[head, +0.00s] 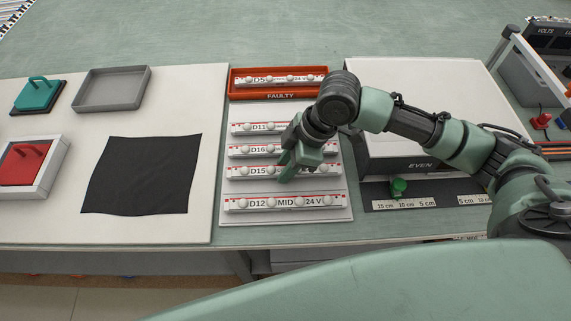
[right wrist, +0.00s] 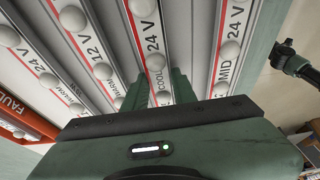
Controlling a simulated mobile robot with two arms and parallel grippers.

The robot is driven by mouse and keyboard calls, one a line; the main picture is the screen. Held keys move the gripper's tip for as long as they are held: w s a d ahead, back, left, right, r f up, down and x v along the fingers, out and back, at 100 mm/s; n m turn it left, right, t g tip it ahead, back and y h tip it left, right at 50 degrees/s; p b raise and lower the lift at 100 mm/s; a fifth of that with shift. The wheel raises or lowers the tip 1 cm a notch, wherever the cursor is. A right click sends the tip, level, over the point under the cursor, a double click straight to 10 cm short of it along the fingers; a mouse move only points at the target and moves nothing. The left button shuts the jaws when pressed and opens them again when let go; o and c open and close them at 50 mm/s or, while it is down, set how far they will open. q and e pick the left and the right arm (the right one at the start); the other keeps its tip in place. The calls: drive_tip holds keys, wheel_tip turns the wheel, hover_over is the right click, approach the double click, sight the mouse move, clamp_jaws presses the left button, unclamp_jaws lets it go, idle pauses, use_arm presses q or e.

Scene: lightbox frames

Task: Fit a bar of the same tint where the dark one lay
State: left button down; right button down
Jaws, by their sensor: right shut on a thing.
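Several white light bars with red-marked ends lie in a pale rack (head: 340,214): D11 (head: 255,128), D16 (head: 258,150), D15 (head: 256,171) and D12 (head: 262,204). My right gripper (head: 293,166) reaches down over D15 with its fingers on either side. In the right wrist view the held bar (right wrist: 155,76) reads 24 V COOL between my fingers (right wrist: 160,88). I cannot tell whether it is raised. Neighbouring bars there read 12 V WARM and MID. Bar D5 (head: 262,79) lies in the orange FAULTY tray (head: 240,95); its tint is too small to read. My left gripper is not in view.
The white-topped lightbox (head: 400,160), marked EVEN, stands right of the rack.

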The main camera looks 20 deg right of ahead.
drive_tip(key=c, duration=1.1)
unclamp_jaws()
